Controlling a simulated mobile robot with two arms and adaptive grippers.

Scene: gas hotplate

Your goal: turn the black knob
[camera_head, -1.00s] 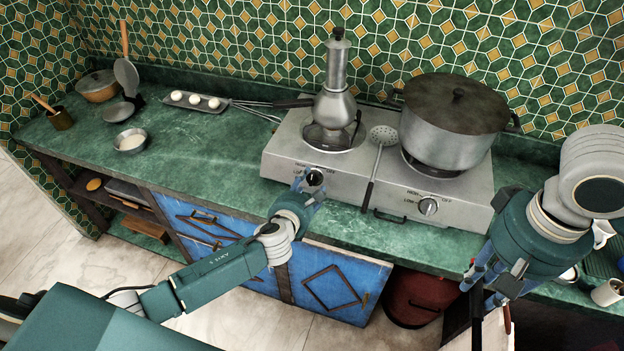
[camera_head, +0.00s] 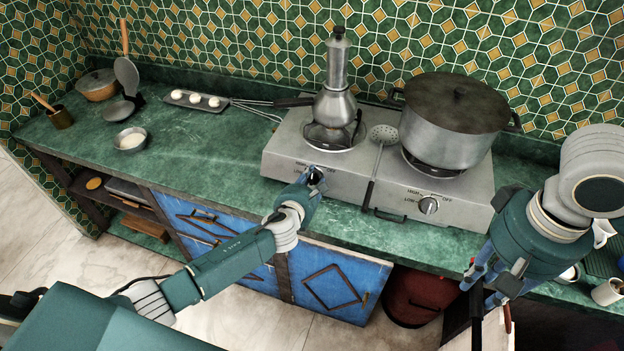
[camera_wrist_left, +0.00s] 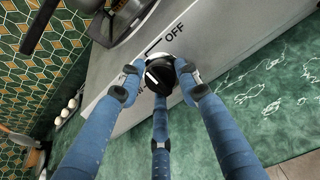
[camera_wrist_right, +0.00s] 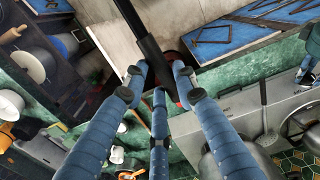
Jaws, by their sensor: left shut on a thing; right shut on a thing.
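The black knob (camera_wrist_left: 160,76) with a white pointer line sits on the front of the left steel hotplate (camera_head: 280,155). In the left wrist view the fingers of my left gripper (camera_wrist_left: 158,80) are closed around it, near the printed OFF label. In the head view my left gripper (camera_head: 311,182) covers most of the knob. My right gripper (camera_head: 486,284) is low at the right, beyond the counter's front edge. In the right wrist view, the fingers of my right gripper (camera_wrist_right: 160,85) are closed around a long black bar (camera_wrist_right: 140,35).
A slotted spoon (camera_head: 380,140) lies between the hotplates. The right hotplate has another knob (camera_head: 428,206).

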